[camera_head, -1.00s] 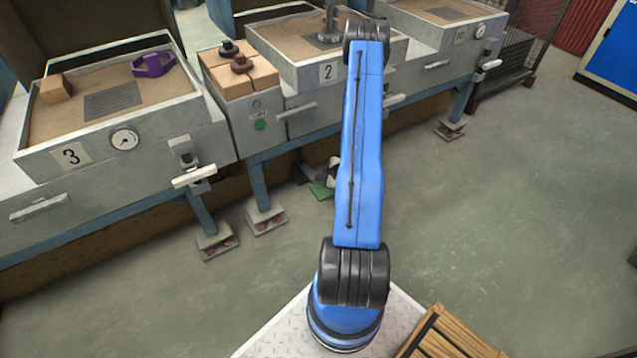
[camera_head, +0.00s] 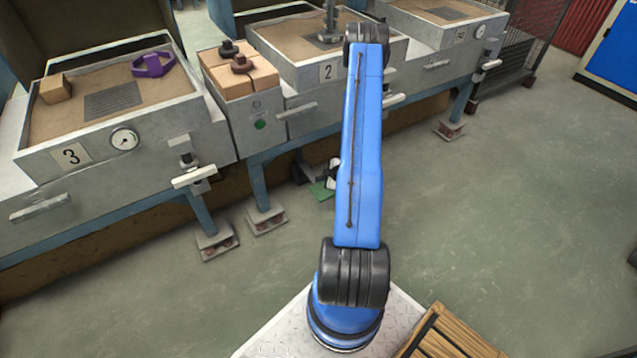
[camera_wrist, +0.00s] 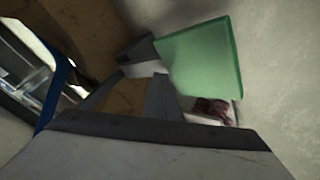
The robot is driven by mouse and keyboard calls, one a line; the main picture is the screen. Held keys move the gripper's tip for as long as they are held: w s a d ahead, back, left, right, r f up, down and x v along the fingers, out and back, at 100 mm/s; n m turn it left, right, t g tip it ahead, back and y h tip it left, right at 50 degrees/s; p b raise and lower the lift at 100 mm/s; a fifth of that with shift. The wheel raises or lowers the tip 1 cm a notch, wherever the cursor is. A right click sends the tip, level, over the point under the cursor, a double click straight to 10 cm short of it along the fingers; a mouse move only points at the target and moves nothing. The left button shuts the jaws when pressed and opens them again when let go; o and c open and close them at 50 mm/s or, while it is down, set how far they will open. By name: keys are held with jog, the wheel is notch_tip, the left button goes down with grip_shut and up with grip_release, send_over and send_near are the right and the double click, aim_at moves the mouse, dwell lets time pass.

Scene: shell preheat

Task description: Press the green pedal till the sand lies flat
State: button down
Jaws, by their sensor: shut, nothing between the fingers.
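The green pedal (camera_head: 322,190) lies low near the floor, in front of the middle bench; the blue arm stands just right of it. It also shows in the wrist view (camera_wrist: 205,57), tilted in the picture, at the upper middle. My gripper (camera_head: 333,178) is low beside the pedal, mostly hidden behind my arm. It is shut and holds nothing. I cannot tell whether it touches the pedal. The sand in box 2 (camera_head: 283,30) is partly hidden by a metal fixture and my arm; its flatness is hard to judge.
Box 3 (camera_head: 72,156) on the left holds sand, a wooden block (camera_head: 55,88) and a purple ring (camera_head: 152,65). A green button (camera_head: 260,124) sits on the bench front. Bench legs (camera_head: 203,213) stand left of the pedal. The floor to the right is open.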

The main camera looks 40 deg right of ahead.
aim_at(322, 185)
jog(key=shift+s+a+f, duration=0.1)
jog(key=shift+s+f, duration=0.05)
jog(key=shift+f, duration=0.9)
jog(key=shift+s+f, duration=0.15)
jog(key=shift+f, duration=0.9)
dwell(2.3)
jog(key=shift+w+r, duration=0.2)
jog(key=shift+r, duration=2.7)
jog(key=shift+r, duration=0.1)
jog(key=shift+w+r, duration=0.2)
jog(key=shift+r, duration=2.25)
